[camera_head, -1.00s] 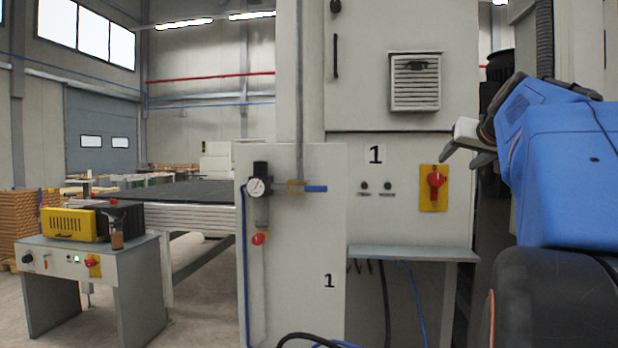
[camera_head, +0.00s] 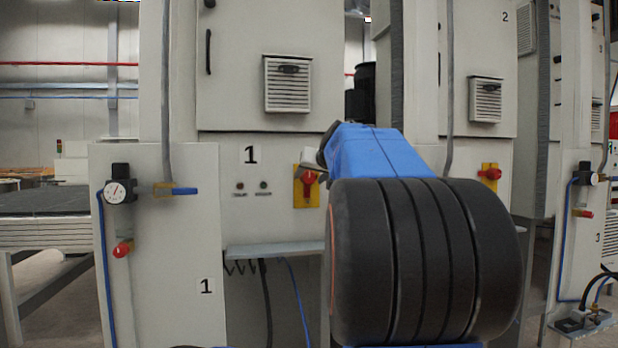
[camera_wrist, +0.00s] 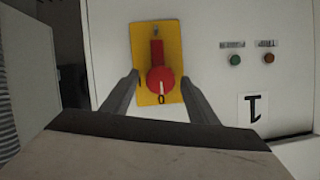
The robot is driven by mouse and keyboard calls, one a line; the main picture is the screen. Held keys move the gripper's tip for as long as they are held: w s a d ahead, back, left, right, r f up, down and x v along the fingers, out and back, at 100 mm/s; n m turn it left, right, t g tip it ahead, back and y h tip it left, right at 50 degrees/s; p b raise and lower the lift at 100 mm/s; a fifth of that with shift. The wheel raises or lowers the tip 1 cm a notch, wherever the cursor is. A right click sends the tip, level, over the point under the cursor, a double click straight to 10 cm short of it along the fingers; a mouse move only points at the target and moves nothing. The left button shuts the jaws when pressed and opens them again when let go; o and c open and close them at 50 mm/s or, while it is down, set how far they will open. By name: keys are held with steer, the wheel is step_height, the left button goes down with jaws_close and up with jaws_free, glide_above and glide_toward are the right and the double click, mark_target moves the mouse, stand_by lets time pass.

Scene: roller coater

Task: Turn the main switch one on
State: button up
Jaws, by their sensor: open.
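Main switch one is a red rotary knob with a bar-shaped handle on a yellow plate (camera_head: 298,190), on the grey cabinet marked 1. My arm partly covers it in the head view. In the wrist view the red knob (camera_wrist: 161,80) sits near the picture's middle, its handle in line with the plate's long side. My gripper (camera_wrist: 162,78) is open, one finger on each side of the knob in this view. I cannot tell whether the fingers touch it. In the head view my arm hides most of the gripper.
A green and an amber indicator (camera_wrist: 235,59) sit beside the switch. A shelf ledge (camera_head: 274,251) juts out below, with hanging cables. To the left are a gauge (camera_head: 116,192) and a blue-handled valve. A similar red switch (camera_head: 489,174) is on cabinet 2.

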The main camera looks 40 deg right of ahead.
steer(key=shift+w+d, duration=0.1)
steer(key=shift+w, duration=0.05)
steer(key=c, duration=1.1)
steer(key=shift+o, duration=0.3)
